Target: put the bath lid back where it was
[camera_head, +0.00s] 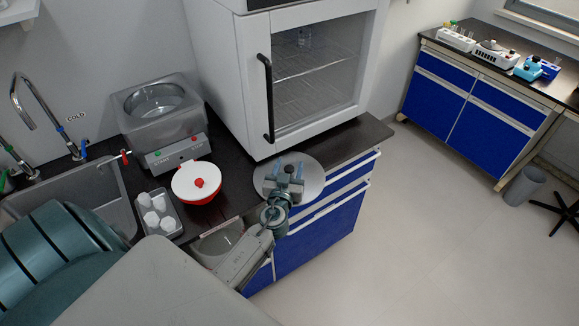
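The grey metal bath (183,153) stands on the dark counter beside the sink, with START on its front panel. Its round top opening (157,101) is uncovered. A flat round grey disc (266,173), which looks like the bath lid, is at the counter's front edge below the white cabinet and seems to reach past the edge. I cannot tell whether it rests there or is held just above. My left gripper (289,172) is over the disc, its two fingertips apart. The disc's middle and any handle are hidden by the gripper. My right gripper is not in view.
A red pot with a white lid (184,182) stands between bath and disc. A tray (175,230) of white bottles is beside the sink (115,195). The tall white cabinet (232,70) bounds the counter behind the disc. Open floor (400,220) lies to the right.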

